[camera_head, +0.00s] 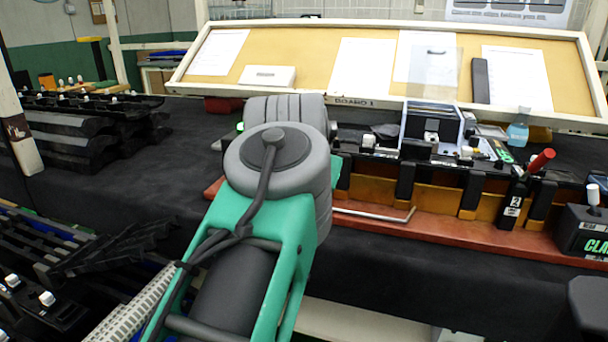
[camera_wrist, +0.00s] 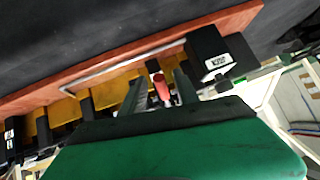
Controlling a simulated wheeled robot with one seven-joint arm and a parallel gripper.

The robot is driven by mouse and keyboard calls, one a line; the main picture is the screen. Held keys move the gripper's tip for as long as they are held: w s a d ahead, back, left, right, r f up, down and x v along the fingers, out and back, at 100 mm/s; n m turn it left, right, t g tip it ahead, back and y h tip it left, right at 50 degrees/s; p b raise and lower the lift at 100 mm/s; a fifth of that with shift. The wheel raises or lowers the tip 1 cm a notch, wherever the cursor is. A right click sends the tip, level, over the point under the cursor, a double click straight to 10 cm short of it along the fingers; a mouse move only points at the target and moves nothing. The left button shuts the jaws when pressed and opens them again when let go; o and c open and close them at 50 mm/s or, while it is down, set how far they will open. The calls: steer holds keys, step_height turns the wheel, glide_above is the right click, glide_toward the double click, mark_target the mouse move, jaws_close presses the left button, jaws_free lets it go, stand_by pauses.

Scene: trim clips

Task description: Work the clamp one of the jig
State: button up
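The jig is a long red-brown base (camera_head: 455,238) with amber blocks and black clamp bodies along it. In the wrist view its base (camera_wrist: 100,68) crosses the upper part. My gripper (camera_wrist: 159,88) is open in the wrist view, with one dark finger on each side of a red clamp handle (camera_wrist: 161,86). Gaps show between handle and fingers. Whether the handle reaches fully between the fingertips is hard to tell. In the head view my arm hides the gripper and this handle. Another red handle (camera_head: 541,160) stands tilted near the label 2 (camera_head: 514,203).
A black labelled box (camera_head: 583,233) stands at the jig's right end. A dark box with a white label (camera_wrist: 215,58) is close beside the fingers. A thin metal rod (camera_head: 375,214) lies along the base. A bottle (camera_head: 518,128) and pinboard (camera_head: 310,55) are behind.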

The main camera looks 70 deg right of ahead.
steer(key=p+v, duration=0.4)
steer(key=v, duration=0.2)
steer(key=shift+a+r+p, duration=0.15)
steer(key=shift+a+p, duration=0.1)
steer(key=shift+p, duration=0.1)
